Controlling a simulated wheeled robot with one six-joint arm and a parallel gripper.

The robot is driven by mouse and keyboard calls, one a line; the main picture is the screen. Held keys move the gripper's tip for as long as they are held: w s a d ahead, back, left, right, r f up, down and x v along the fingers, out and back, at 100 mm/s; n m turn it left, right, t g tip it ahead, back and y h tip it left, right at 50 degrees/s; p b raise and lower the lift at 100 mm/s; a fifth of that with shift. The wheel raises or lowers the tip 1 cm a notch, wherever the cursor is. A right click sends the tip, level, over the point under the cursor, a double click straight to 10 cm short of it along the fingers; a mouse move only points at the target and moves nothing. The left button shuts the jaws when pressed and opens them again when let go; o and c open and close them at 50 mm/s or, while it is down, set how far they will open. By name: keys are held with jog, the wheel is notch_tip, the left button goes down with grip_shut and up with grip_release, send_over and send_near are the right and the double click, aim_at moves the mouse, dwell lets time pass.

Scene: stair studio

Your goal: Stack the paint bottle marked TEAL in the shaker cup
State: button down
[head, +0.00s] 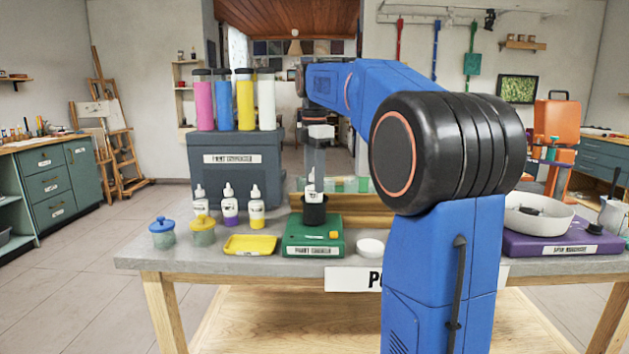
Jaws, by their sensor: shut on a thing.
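The black shaker cup (315,212) stands on the green paint shaker (301,237) near the front of the table. My gripper (313,180) points down above the cup and is shut on a small white bottle (315,197). The bottle is upright over the cup, and its lower end is hidden at the cup's rim. I cannot tell how deep it sits. Its marking is too small to read and no teal shows on it. Three similar bottles stand to the left: one with a dark label (201,205), one purple (231,208) and one yellow (257,211).
A grey paint dispenser (236,180) with tall coloured bottles stands behind. A purple spin machine (565,240) stands at right.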

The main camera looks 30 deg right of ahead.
jog(key=shift+f, duration=0.2)
jog(key=shift+f, duration=0.3)
jog(key=c, duration=1.2)
grip_release()
jog(key=shift+o, duration=0.2)
notch_tip(320, 180, up, 13)
jog(key=shift+f, duration=0.15)
jog(key=shift+s, duration=0.1)
